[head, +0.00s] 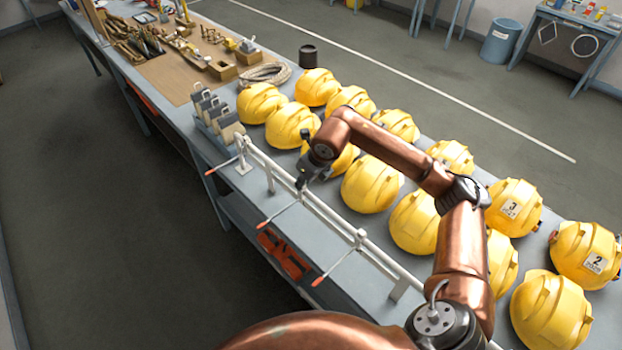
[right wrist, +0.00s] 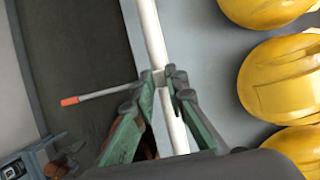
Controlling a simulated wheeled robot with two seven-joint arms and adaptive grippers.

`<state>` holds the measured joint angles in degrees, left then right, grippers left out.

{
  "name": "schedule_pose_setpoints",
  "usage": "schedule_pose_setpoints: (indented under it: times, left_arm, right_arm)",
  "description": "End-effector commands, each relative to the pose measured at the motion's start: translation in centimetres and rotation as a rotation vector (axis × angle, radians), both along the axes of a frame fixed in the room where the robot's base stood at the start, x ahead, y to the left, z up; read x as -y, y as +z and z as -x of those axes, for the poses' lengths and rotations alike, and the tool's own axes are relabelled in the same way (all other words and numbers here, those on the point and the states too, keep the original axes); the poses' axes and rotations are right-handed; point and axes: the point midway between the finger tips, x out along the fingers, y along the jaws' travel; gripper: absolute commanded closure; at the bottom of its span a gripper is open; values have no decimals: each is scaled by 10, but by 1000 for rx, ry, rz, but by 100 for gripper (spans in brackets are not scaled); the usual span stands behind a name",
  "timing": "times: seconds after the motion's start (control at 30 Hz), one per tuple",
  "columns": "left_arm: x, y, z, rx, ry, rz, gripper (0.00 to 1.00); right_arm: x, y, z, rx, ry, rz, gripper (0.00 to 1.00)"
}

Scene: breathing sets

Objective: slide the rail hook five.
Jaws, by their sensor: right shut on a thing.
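A white rail (head: 325,212) runs along the table's front edge and carries several hooks with thin rods and red-orange tips. My right gripper (head: 302,183) is over the rail at the middle visible hook (head: 280,211). In the right wrist view, my right gripper's green fingers (right wrist: 166,82) sit on either side of the white rail (right wrist: 152,35), shut on the hook's collar. The hook's rod (right wrist: 110,91) sticks out to the left, its orange tip over the floor. One hook (head: 222,163) is farther along the rail, another (head: 335,262) nearer. My left gripper is not in view.
Rows of yellow helmets (head: 371,184) stand on the table close behind the rail. Grey upright holders (head: 215,113) stand beyond the rail's far end. A coiled rope (head: 264,75) and a tool board (head: 165,62) lie farther back. Orange items (head: 284,256) lie on the lower shelf.

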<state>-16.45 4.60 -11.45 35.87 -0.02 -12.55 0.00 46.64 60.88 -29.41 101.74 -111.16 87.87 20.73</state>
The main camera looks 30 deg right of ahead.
Motion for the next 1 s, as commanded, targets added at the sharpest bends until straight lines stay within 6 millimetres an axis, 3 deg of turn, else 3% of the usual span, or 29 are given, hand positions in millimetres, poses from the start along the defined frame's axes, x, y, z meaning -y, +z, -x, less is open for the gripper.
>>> schedule_pose_setpoints:
  times: [0.23, 0.27, 0.5, 0.83, 1.0]
  left_arm:
    - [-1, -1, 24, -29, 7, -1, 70]
    - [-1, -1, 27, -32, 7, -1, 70]
    - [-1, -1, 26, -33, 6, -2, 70]
    - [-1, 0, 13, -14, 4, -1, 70]
    - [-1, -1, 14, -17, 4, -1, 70]
  right_arm:
    - [1, 1, 0, 1, 0, 1, 100]
    - [1, 1, 0, 1, 0, 1, 86]
    - [2, 1, 1, 0, -2, 0, 70]
    - [2, 4, 2, 1, -2, 0, 70]
    - [5, 25, 9, 3, -3, 1, 70]
